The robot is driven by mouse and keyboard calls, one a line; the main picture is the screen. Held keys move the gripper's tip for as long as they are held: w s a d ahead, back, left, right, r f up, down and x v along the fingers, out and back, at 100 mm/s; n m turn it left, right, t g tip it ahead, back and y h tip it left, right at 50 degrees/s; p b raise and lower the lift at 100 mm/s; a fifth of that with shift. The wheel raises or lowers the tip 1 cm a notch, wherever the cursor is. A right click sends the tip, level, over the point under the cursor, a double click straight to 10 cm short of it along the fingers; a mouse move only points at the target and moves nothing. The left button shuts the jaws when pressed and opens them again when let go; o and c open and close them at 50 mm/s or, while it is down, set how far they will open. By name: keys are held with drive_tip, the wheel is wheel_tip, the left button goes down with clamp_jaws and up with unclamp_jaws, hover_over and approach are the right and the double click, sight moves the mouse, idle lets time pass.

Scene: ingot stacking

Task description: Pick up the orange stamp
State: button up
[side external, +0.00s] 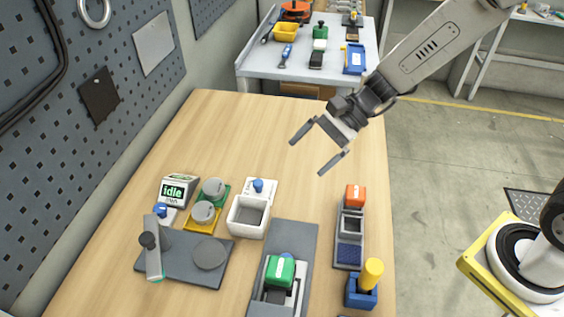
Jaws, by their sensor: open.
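The orange stamp (355,196) stands upright at the far end of a dark grey holder (344,258), near the right edge of the wooden table. My gripper (307,156) is open and empty. Its two fingers are spread apart and point down to the left. In the picture it is above and to the left of the stamp, clear of it and over bare table. The lower part of the stamp is hidden in or behind the holder.
A blue block with a yellow-topped handle (371,272) stands just in front of the holder. A green-topped device (280,272) on a grey plate, a white open box (248,216), grey discs and an "idle" display (175,190) lie left. The far wooden tabletop (240,130) is clear.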

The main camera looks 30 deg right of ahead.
drive_tip(key=s+d+n+g+h, duration=0.1)
drive_tip(key=s+n+g+h, duration=0.15)
drive_tip(key=s+n, duration=0.4)
drive_tip(key=n+t+h, duration=0.1)
drive_tip(key=n+h, duration=0.7)
drive_tip(key=n, duration=0.8)
hover_over(356, 192)
drive_tip(key=shift+f, duration=2.15)
drive_tip(key=shift+f, duration=1.3)
drive_tip(key=shift+f, duration=0.15)
drive_tip(key=shift+f, duration=2.45)
